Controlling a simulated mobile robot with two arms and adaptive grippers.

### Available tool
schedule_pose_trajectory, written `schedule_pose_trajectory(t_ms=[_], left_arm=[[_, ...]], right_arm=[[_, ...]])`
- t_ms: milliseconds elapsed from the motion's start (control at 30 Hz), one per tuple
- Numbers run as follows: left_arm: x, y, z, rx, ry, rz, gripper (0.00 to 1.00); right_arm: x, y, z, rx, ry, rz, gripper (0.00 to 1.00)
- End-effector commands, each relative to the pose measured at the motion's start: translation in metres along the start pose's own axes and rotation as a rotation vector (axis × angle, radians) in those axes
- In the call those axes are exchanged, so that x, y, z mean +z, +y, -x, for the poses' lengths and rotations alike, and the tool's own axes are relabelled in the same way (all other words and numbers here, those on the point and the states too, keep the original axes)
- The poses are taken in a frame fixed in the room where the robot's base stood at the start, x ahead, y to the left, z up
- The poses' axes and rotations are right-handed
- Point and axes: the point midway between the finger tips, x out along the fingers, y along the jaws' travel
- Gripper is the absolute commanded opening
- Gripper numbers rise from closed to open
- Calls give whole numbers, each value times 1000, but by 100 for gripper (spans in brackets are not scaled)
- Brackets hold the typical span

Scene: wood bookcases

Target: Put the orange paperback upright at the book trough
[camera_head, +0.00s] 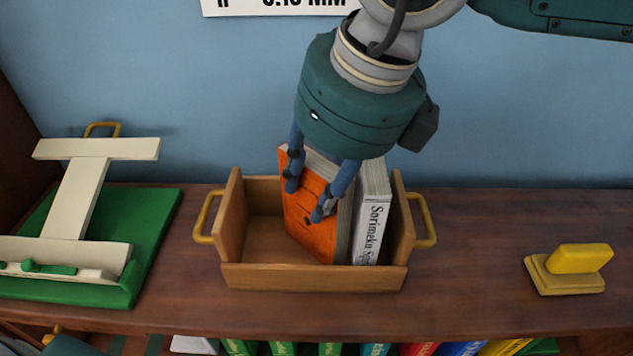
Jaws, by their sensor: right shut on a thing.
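The orange paperback (312,235) stands nearly upright inside the wooden book trough (315,277). My right gripper (308,194) comes down from above and is shut on it, with the fingers across its orange cover near the top edge. A white book with a printed spine (371,232) stands just right of the paperback, inside the trough's right end. The left part of the trough is empty. The paperback's lower edge is close to the trough floor, but I cannot tell whether it touches.
The trough has yellow handles (425,220) at both ends. A green board with a cream stand (78,195) is at the left. A yellow block on a tan base (578,260) is at the right. Several coloured books (420,349) fill the shelf below.

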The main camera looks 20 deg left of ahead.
Motion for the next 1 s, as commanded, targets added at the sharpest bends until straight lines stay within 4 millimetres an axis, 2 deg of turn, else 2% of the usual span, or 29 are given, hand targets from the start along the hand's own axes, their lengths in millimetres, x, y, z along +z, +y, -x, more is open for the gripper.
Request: schedule_pose_trajectory(t_ms=[33,67,133,433,567,1000], left_arm=[[0,0,0,0,0,0,40],[0,0,-1,0,0,0,40],[0,0,-1,0,0,0,40],[0,0,-1,0,1,0,40],[0,0,-4,0,1,0,40],[2,0,-22,0,0,1,40]], right_arm=[[-2,1,-2,2,8,-1,0],[-3,1,-3,3,10,-1,38],[-3,1,-3,3,10,0,52],[-2,1,-1,2,7,-1,53],[-1,1,8,2,4,-2,53],[0,1,94,0,3,-2,53]])
